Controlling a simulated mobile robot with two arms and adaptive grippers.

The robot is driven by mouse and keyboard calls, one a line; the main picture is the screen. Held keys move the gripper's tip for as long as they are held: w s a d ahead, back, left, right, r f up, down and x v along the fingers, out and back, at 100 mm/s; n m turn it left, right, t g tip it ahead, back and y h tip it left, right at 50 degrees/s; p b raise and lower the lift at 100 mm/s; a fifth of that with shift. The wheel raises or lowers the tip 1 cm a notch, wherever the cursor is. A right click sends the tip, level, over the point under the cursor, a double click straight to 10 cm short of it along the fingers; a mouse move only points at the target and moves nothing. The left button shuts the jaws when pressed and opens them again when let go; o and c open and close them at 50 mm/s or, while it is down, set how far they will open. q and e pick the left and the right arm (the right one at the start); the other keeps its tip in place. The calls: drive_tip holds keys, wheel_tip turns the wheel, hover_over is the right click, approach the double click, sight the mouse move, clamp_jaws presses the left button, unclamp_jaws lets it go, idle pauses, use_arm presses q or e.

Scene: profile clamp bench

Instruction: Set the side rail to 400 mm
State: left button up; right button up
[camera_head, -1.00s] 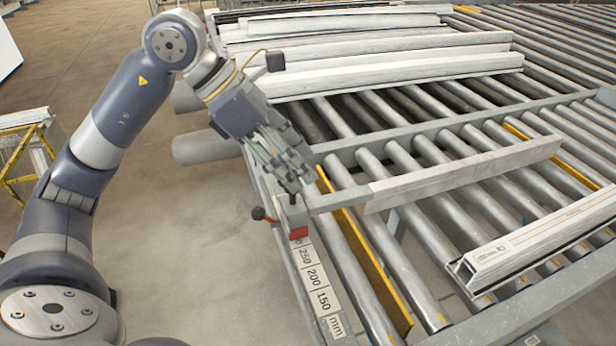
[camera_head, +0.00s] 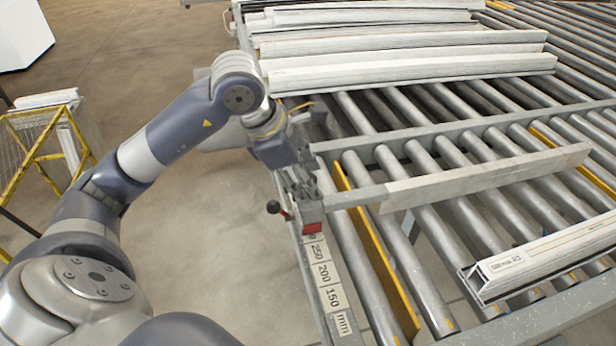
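The side rail (camera_head: 487,178) is a long grey bar lying across the rollers, with a carriage (camera_head: 311,212) at its left end. The carriage sits on the scale strip (camera_head: 325,272), its red pointer (camera_head: 312,228) just above the 250 label; the number beyond is mostly covered. My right gripper is not in view.
Several white profiles (camera_head: 400,66) lie on the rollers at the back. A white profile (camera_head: 550,258) lies at the front right. A yellow strip (camera_head: 380,262) runs between rollers near the scale. A yellow-framed cage (camera_head: 45,150) stands at the left; the floor between is clear.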

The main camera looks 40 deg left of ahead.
use_arm(q)
drive_tip(key=shift+w+d+f, duration=0.15)
drive_tip(key=shift+w+f, duration=0.15)
drive_tip(key=shift+f, duration=0.35)
clamp_jaws()
drive_tip(key=shift+w+a, duration=0.15)
drive_tip(key=shift+a, duration=0.1)
drive_tip(key=w+a+b, duration=0.1)
drive_tip(key=w+a, duration=0.7)
drive_tip(key=a, duration=0.1)
drive_tip(key=shift+a+r, duration=0.2)
drive_tip(key=shift+a, duration=0.05)
drive_tip(key=shift+w, duration=0.1)
